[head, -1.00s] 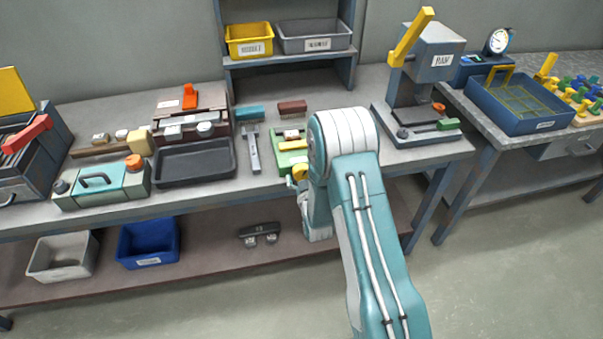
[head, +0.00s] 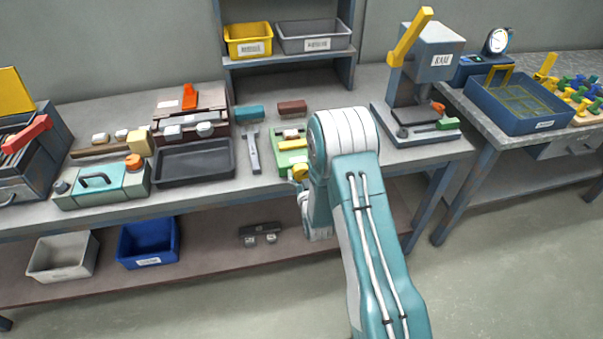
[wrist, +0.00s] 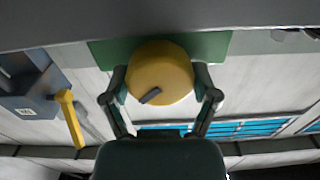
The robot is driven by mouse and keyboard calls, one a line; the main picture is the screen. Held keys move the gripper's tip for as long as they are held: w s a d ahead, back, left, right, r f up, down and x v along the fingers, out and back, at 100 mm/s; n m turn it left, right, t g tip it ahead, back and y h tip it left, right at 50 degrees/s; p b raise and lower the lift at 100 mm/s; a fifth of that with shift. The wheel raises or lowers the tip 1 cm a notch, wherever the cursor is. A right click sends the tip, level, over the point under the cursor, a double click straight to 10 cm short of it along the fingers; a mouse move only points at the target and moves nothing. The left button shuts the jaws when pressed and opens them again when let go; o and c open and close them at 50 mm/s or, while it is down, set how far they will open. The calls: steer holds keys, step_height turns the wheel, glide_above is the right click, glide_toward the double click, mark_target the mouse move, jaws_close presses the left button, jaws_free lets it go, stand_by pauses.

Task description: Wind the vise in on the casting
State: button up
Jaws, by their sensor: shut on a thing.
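The green vise (head: 291,145) stands at the front edge of the bench, partly hidden behind my arm in the head view. Its round yellow handwheel (head: 299,172) faces the front. In the wrist view the handwheel (wrist: 160,65) fills the space between the fingers, with a dark tab low on its face and the green vise body (wrist: 212,46) behind it. My gripper (wrist: 160,84) is shut on the handwheel, one finger on each side. A small pale piece (head: 291,133) sits on top of the vise; I cannot tell whether the jaws touch it.
A hammer-like tool (head: 252,150) and a black tray (head: 194,163) lie left of the vise. A press with a yellow lever (head: 411,38) stands to the right. The lower shelf holds bins (head: 148,243).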

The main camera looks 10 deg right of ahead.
steer(key=m, duration=0.6)
steer(key=shift+m, duration=0.3)
stand_by(0.5)
steer(key=o, duration=1)
steer(key=shift+w, duration=0.1)
steer(key=s, duration=1.2)
steer(key=shift+f, duration=0.1)
